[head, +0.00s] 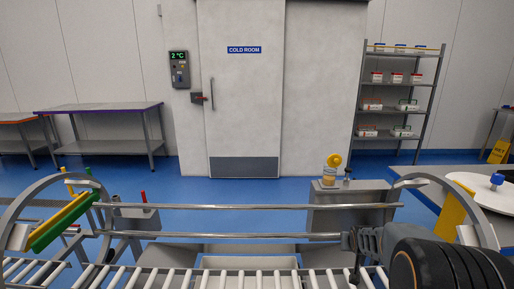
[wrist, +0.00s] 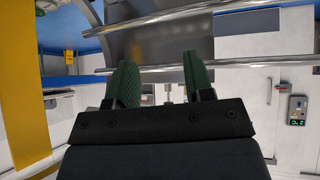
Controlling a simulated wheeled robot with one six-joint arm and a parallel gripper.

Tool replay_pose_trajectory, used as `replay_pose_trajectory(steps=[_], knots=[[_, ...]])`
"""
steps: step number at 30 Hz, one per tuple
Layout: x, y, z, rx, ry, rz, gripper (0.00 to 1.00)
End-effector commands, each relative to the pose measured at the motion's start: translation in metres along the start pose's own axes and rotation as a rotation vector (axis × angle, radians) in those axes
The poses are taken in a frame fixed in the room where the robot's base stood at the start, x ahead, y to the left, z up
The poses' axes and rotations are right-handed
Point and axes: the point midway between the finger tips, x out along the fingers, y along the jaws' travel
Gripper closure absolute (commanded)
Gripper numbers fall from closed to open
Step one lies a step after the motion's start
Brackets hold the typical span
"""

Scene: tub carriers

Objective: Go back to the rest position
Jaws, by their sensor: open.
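My gripper (wrist: 158,72) shows in the wrist view with its two green ribbed fingers apart. No object shows between the fingers; behind the gap are metal bars and a pale background. In the head view, the end of the arm cannot be made out clearly at the lower right.
Metal rails (head: 250,207) and a roller conveyor (head: 205,281) cross the front. Beyond them lies open blue floor (head: 240,220) before the cold room door (head: 240,100). A steel table (head: 100,108) stands left, a shelf rack (head: 400,86) with tubs right. A yellow post (wrist: 22,90) is close in the wrist view.

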Motion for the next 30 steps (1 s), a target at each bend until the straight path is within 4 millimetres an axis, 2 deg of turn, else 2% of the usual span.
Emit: replay_pose_trajectory(steps=[1, 6, 9, 12, 15, 21, 30], knots=[[-0.042, -0.009, 0.008, -0.007, -0.103, -0.009, 0.52], [-0.159, -0.039, 0.064, -0.056, -0.425, -0.065, 0.52], [-0.220, -0.052, 0.084, -0.088, -0.527, -0.108, 0.52], [-0.264, -0.061, 0.092, -0.111, -0.552, -0.143, 0.52], [-0.292, -0.068, 0.087, -0.131, -0.507, -0.169, 0.52], [-0.323, -0.077, 0.068, -0.163, -0.418, -0.197, 0.52], [-0.324, -0.079, 0.067, -0.171, -0.412, -0.202, 0.52]])
